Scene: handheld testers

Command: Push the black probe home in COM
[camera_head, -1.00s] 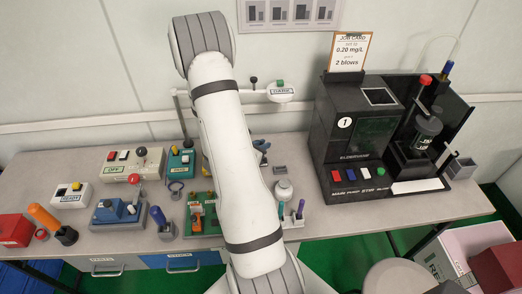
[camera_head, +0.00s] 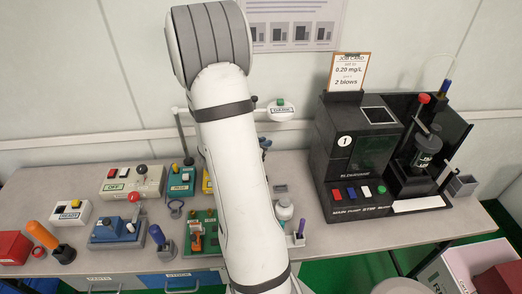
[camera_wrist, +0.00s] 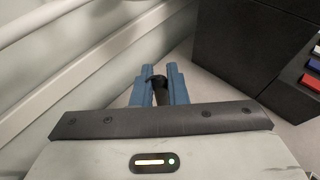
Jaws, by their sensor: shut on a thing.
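In the wrist view the two blue fingers of my gripper (camera_wrist: 156,74) are shut on a small black piece, which I take to be the black probe (camera_wrist: 159,84). Most of it is hidden between the fingers. My gripper is near the wall, to the left of a black machine. I cannot make out the COM socket in either view. A yellow edge (camera_head: 207,181) shows beside my arm on the bench, too covered to identify.
The large black tester (camera_head: 349,150) stands at the right of the bench (camera_head: 375,231); its side also shows in the wrist view (camera_wrist: 240,45). Several small devices crowd the left, including a green board (camera_head: 203,222) and a blue unit (camera_head: 118,229). A lamp-like arm (camera_head: 281,110) rises at the back.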

